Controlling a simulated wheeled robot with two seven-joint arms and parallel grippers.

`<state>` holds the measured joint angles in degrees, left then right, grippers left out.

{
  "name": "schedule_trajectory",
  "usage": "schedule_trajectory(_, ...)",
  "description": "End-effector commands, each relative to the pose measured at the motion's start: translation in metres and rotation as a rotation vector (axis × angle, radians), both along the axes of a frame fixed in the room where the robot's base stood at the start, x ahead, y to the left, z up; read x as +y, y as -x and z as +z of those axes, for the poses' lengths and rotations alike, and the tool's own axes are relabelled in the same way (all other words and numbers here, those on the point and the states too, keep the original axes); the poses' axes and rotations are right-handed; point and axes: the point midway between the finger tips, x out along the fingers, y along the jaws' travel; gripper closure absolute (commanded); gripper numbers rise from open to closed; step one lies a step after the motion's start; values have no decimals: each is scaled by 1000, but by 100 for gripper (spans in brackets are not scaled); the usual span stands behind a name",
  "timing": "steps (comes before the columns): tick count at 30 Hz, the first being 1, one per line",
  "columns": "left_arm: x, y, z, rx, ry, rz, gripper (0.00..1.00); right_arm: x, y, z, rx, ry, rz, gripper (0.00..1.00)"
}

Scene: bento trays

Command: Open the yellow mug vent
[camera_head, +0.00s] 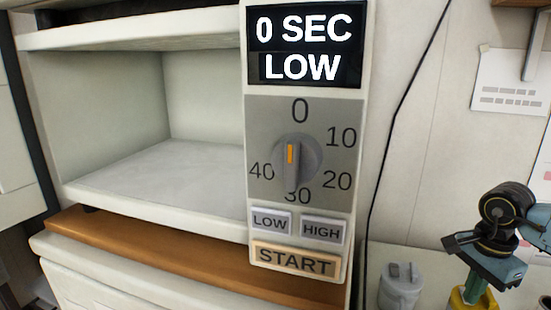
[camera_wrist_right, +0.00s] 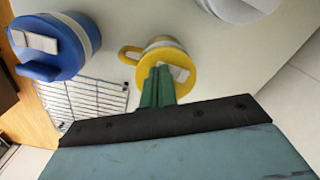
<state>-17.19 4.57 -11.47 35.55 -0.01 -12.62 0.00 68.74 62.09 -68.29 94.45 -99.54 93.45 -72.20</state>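The yellow mug (camera_wrist_right: 150,52) stands under my right gripper, with its handle to the left in the right wrist view. Its yellow lid carries a pale grey vent tab (camera_wrist_right: 180,73). My right gripper's green fingers (camera_wrist_right: 158,78) are together over the lid, just left of the tab; I cannot tell whether they touch it. The fingers hide part of the lid. In the head view my right gripper (camera_head: 473,288) points down at the yellow mug (camera_head: 459,300) at the lower right, where the mug is mostly hidden or cut off. My left gripper is not in view.
A blue mug (camera_wrist_right: 50,68) with a pale tab and a wire rack (camera_wrist_right: 75,97) lie left in the wrist view. A grey-lidded mug (camera_head: 402,284) stands between the yellow mug and the open microwave (camera_head: 140,209). Its display reads 0 SEC LOW.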

Motion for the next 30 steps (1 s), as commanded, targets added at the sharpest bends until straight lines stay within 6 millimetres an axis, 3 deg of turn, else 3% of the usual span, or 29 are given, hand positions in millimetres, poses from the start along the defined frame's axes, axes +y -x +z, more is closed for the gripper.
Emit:
schedule_trajectory(14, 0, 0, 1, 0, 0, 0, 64, 0, 0, 1, 0, 0, 0, 100)
schedule_trajectory(30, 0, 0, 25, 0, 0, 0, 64, 0, 0, 34, -1, 0, 0, 100)
